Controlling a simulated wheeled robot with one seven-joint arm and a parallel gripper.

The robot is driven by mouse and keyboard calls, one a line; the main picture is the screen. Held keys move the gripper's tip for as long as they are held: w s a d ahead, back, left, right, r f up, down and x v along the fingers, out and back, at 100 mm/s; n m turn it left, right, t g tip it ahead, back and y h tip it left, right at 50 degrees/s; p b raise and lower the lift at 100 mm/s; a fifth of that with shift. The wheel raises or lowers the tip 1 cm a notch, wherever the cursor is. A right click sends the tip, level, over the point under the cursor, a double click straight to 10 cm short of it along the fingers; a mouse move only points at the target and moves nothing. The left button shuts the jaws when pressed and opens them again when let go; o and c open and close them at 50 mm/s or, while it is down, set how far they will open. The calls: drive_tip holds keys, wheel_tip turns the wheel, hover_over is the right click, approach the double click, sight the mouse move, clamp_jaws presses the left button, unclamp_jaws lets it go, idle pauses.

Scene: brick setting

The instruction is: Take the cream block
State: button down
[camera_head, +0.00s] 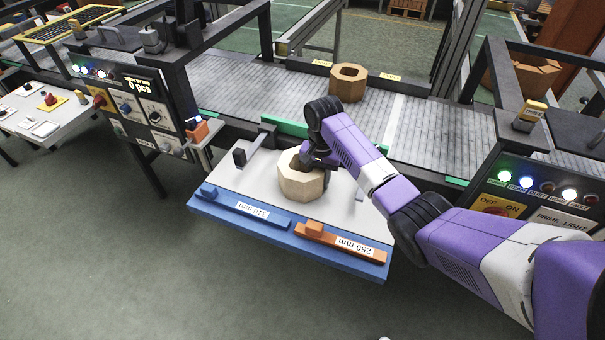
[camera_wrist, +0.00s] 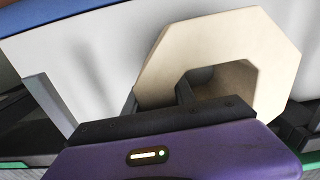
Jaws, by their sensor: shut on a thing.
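The cream block (camera_head: 299,184) is a faceted ring with a hole through its middle. It sits on, or just over, the white top of a small table (camera_head: 240,183) in the head view; I cannot tell if it touches. In the wrist view the cream block (camera_wrist: 215,40) fills the upper right, its hole partly hidden by my gripper. My gripper (camera_head: 308,163) is at the block's far right side, shut on its wall. In the wrist view my gripper (camera_wrist: 168,95) has one finger inside the hole and the other outside.
A blue 120 mm bar (camera_head: 245,209) and an orange 250 mm bar (camera_head: 340,241) lie along the table's front edge. A brown ring block (camera_head: 348,82) stands on the grey roller conveyor (camera_head: 270,75) behind. Control panels stand left (camera_head: 135,105) and right (camera_head: 530,190).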

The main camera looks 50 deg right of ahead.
idle(0.7)
drive_tip(key=shift+w+r, duration=0.1)
drive_tip(key=shift+r, duration=0.05)
drive_tip(key=shift+r, duration=0.1)
